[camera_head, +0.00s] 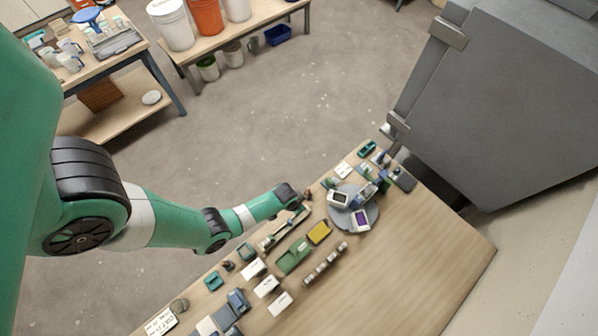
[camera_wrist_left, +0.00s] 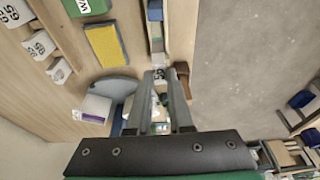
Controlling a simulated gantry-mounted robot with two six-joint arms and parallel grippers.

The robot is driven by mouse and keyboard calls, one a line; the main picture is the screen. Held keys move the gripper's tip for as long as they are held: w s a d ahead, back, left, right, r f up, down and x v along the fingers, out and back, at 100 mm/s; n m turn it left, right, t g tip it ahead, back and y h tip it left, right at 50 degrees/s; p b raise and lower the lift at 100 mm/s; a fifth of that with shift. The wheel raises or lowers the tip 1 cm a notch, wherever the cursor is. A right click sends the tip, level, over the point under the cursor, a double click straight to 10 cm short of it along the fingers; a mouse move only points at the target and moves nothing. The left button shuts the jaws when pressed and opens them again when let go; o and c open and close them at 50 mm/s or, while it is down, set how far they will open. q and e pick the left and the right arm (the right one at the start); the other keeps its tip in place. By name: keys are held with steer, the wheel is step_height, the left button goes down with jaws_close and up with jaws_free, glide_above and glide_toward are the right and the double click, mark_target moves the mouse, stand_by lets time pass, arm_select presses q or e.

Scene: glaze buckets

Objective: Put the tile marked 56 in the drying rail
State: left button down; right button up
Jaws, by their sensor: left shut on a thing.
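My left gripper (camera_head: 301,203) is over the table's far left edge, just beyond the end of a long, narrow rail (camera_head: 284,229). The narrow rail also shows in the left wrist view (camera_wrist_left: 156,32), just ahead of the fingers. Several small white blocks with dark numbers (camera_wrist_left: 40,46) stand by a wooden strip at the left. I cannot tell which rail is the drying rail. My right gripper is not visible.
A grey turntable (camera_head: 369,217) bearing small devices stands to the right. White cards (camera_head: 267,287) lie nearer. The table's right part (camera_head: 400,275) is clear.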

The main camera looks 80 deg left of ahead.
arm_select(q)
steer(key=shift+s+d+b+x, duration=0.1)
steer(key=shift+s+b+x, duration=0.1)
steer(key=shift+b+x, duration=0.65)
steer(key=shift+s+d+b+x, duration=0.1)
steer(key=shift+s+b+x, duration=0.1)
steer(key=shift+b+x, duration=0.7)
steer(key=shift+s+d+b+x, duration=0.1)
steer(key=shift+s+b+x, duration=0.1)
steer(key=shift+b+x, duration=0.65)
steer(key=shift+f, duration=0.6)
steer(key=c, duration=0.7)
jaws_free()
steer(key=shift+c, duration=0.2)
steer(key=p+v, duration=0.2)
steer(key=w+p+v, duration=0.1)
steer(key=p+v, duration=0.4)
steer(key=shift+w+a+r, duration=0.2)
steer(key=shift+w+a, duration=0.1)
steer(key=shift+a, duration=0.1)
steer(key=shift+f, duration=0.15)
